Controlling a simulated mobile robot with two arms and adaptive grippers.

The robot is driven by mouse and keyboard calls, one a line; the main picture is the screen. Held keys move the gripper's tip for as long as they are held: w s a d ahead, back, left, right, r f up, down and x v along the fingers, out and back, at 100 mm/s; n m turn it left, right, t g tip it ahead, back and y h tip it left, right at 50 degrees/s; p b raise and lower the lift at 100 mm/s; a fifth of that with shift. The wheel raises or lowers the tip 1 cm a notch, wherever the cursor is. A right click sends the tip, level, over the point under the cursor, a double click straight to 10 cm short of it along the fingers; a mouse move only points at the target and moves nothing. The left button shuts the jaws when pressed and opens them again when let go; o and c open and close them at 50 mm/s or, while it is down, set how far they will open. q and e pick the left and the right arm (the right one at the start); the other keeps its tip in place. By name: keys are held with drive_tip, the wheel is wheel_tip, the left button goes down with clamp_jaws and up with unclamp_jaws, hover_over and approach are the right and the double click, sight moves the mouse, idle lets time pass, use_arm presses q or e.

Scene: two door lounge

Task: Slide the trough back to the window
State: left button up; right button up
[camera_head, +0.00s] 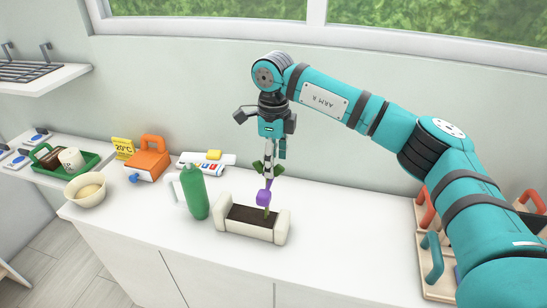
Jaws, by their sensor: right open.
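The trough (236,229) stands on the white counter, below the window (420,20). It is a low box with cream ends and dark soil. A purple flower (264,197) with green leaves stands upright at it. My right gripper (267,140) is open and points down above and behind the trough, close to the flower's top. A pale, thin piece shows between gripper and flower; I cannot tell whether it touches the flower. My left gripper is not in view.
A green bottle (194,192) stands just left of the trough. An orange jug-like box (148,163), a bowl (86,190), a green tray (82,172) and a white item (205,162) lie further left. Wooden racks with handles (431,262) stand at the right. The counter between is clear.

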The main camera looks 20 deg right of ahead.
clamp_jaws()
idle(0.3)
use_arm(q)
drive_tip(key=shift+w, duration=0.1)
